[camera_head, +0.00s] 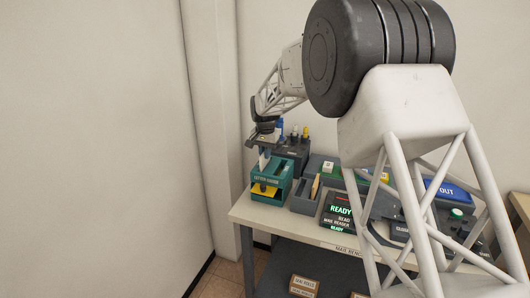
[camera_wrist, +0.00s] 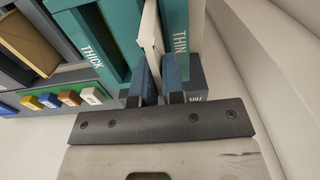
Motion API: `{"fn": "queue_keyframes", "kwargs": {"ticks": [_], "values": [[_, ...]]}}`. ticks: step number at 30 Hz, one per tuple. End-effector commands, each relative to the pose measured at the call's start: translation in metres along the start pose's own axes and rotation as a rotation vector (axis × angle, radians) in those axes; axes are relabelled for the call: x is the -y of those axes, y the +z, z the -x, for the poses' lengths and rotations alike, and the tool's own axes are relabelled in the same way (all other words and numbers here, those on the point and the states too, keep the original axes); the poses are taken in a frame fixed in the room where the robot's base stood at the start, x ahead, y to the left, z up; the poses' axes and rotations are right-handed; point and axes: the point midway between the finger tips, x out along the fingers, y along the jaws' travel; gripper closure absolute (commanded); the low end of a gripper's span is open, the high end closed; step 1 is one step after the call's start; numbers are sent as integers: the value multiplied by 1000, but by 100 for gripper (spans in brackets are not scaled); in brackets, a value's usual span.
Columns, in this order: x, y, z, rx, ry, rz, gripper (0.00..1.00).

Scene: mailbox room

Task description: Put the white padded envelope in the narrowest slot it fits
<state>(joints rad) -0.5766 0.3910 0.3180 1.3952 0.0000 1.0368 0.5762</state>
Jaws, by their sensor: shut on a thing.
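The white padded envelope (camera_wrist: 150,40) is pinched on edge between the two dark blue fingers of my gripper (camera_wrist: 157,82). In the head view, my gripper (camera_head: 264,145) hangs over the teal letter gauge (camera_head: 283,186), with a bit of the white envelope (camera_head: 263,160) below it. In the wrist view, the envelope stands between a teal face marked THICK (camera_wrist: 88,42) on the left and one marked THIN (camera_wrist: 181,42) on the right. I cannot tell how far it reaches into a slot. My fingers hide part of it.
The gauge stands at the left end of the mail bench (camera_head: 262,216), near the wall. A grey bin with a tan envelope (camera_head: 315,187) and a screen reading READY (camera_head: 340,210) stand to its right. A dark holder with bottles (camera_head: 292,150) is behind.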

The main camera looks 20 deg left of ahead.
Motion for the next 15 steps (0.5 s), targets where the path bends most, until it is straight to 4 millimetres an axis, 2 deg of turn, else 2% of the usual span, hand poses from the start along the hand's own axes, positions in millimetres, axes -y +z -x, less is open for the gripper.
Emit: {"fn": "queue_keyframes", "kwargs": {"ticks": [15], "values": [[0,0,-11,1,0,0,100]]}}
